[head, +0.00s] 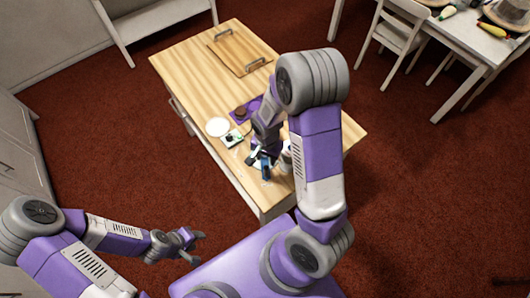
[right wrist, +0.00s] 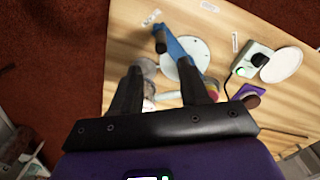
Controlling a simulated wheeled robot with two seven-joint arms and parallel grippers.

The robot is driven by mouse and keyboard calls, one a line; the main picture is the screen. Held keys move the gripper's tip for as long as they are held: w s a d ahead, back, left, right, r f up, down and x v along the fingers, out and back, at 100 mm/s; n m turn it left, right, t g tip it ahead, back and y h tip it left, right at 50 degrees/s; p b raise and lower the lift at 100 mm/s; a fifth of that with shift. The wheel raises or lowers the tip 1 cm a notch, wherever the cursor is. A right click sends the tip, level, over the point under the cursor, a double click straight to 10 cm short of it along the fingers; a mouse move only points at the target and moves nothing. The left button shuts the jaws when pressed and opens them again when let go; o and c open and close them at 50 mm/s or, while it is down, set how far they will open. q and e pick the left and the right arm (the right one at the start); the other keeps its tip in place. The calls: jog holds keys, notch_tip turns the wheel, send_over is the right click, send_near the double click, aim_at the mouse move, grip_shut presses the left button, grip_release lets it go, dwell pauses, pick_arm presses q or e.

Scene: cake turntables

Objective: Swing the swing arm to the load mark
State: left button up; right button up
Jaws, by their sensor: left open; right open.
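In the right wrist view the blue swing arm (right wrist: 180,47) lies across a pale round disc (right wrist: 203,58). A black knob (right wrist: 160,40) shows near its left end. The blue arm also shows in the head view (head: 265,170), partly hidden by my right arm. My right gripper (right wrist: 159,67) is open over the table, its fingers pointing toward the blue arm. The right fingertip overlaps the arm's near edge in the picture; I cannot tell whether they touch. Small pale labels (right wrist: 235,42) lie around the disc; their marks are unreadable. My left gripper (head: 196,248) is open and empty, away from the table.
A white round plate (right wrist: 283,65) and a small device with a green light (right wrist: 250,60) are right of the disc. A dark puck (right wrist: 249,98) sits on purple. A cylindrical item (right wrist: 148,75) is near the left finger. A wooden board (head: 240,50) lies at the table's far end.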

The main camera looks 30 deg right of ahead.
aim_at(266, 167)
notch_tip(266, 167, down, 8)
jog(key=b, duration=0.5)
jog(key=shift+r+b, duration=0.1)
jog(key=shift+b, duration=0.2)
jog(key=shift+w+r, duration=0.1)
jog(key=shift+r, duration=0.1)
jog(key=c, duration=0.8)
jog(key=shift+a, duration=0.1)
jog(key=shift+w+a, duration=0.9)
jog(key=shift+a, duration=0.15)
